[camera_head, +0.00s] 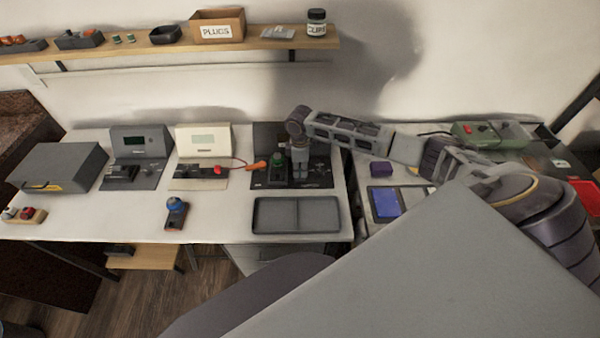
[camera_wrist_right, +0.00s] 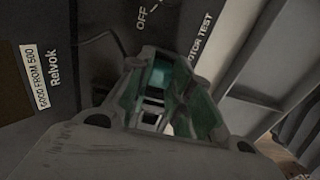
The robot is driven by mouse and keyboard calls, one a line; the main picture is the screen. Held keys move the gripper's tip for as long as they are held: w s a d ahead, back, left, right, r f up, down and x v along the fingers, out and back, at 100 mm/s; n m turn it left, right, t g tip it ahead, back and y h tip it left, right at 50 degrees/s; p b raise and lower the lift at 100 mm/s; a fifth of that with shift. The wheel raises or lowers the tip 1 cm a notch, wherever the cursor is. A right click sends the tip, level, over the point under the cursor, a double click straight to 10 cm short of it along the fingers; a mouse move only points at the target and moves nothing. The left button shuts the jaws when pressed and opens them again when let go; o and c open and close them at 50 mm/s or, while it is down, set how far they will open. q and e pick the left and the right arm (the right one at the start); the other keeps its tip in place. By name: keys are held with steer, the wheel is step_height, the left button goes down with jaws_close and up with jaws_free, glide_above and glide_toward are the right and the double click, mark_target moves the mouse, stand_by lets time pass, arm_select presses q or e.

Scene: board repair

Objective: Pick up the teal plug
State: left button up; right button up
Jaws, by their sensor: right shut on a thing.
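My right gripper (camera_head: 300,168) reaches down over the dark test station at the right end of the white bench. In the right wrist view the gripper (camera_wrist_right: 165,105) is shut on the teal plug (camera_wrist_right: 156,78), which shows between its fingers close to a dark panel. The fingers hide most of the plug, and I cannot tell whether it still touches the panel. In the head view I cannot make the plug out behind the gripper. My left gripper is not in view.
The dark panel (camera_wrist_right: 30,125) bears OFF and MOTOR TEST labels. An empty grey tray (camera_head: 262,228) lies in front. A box marked PLUGS (camera_head: 217,31) stands on the shelf.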

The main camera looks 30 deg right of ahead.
mark_target(300, 170)
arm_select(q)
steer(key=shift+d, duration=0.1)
arm_select(e)
steer(key=shift+r, duration=0.8)
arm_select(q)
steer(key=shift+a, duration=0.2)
arm_select(e)
step_height(300, 170, up, 8)
steer(key=shift+r, duration=0.2)
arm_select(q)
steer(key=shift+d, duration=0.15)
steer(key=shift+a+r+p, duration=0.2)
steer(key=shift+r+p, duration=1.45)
arm_select(e)
steer(key=w+a, duration=0.3)
steer(key=a, duration=0.4)
steer(key=shift+w+a, duration=0.35)
